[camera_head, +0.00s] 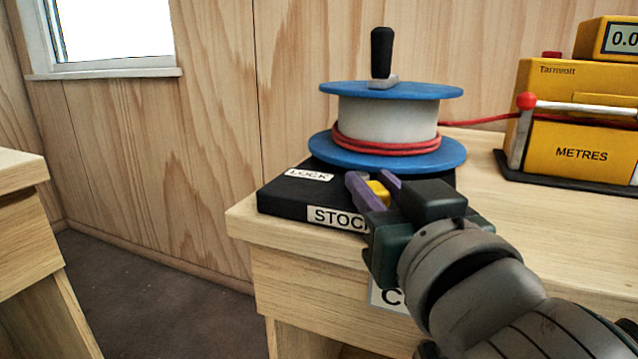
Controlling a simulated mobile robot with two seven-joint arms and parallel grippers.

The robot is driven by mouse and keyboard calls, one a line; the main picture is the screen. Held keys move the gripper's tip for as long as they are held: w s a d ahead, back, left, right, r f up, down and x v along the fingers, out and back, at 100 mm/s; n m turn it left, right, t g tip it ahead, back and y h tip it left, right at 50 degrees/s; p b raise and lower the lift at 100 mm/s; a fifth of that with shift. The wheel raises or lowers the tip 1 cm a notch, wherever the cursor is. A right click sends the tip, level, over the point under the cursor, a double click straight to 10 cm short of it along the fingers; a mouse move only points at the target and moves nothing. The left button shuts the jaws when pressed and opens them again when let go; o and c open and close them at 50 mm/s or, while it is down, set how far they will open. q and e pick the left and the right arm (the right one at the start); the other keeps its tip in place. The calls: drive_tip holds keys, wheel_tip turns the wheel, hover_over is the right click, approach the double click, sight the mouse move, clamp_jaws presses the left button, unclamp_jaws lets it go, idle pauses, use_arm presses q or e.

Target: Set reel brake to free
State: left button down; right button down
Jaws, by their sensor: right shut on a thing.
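The reel (388,115) has blue flanges, a pale drum with red cord wound low on it, and a black crank handle (381,52) standing upright on top. It sits on a black base (284,196) with a "LOCK" label (309,174) at its left and a "STOCK" label, partly hidden, on its front. My right gripper (374,185) reaches in from the lower right, its purple fingers shut on a yellow piece (379,193), seemingly the brake lever, at the front of the base. The gripper hides the base's right part and any marking there. My left gripper is out of view.
The wooden bench (560,225) carries the reel near its left end. A yellow metre counter (570,120) marked "METRES" stands to the right, with red cord running to it. Another wooden unit (22,215) is at far left, with open floor (150,290) between.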

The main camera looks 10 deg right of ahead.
drive_tip(key=shift+d+r+n+y+p, duration=0.1)
drive_tip(key=shift+d+n+y+p, duration=0.1)
drive_tip(key=shift+n+y+p, duration=0.55)
drive_tip(key=shift+d+r+n+y+p, duration=0.15)
drive_tip(key=shift+y+p, duration=0.4)
drive_tip(key=shift+p, duration=0.6)
drive_tip(key=shift+d+f+n+y+p, duration=0.25)
drive_tip(key=shift+n+y+p, duration=0.15)
drive_tip(key=shift+y, duration=0.4)
drive_tip(key=c, duration=0.6)
unclamp_jaws()
drive_tip(key=shift+c, duration=0.2)
drive_tip(key=p+v, duration=0.1)
drive_tip(key=v, duration=0.8)
drive_tip(key=shift+s+r, duration=0.15)
drive_tip(key=shift+s, duration=0.25)
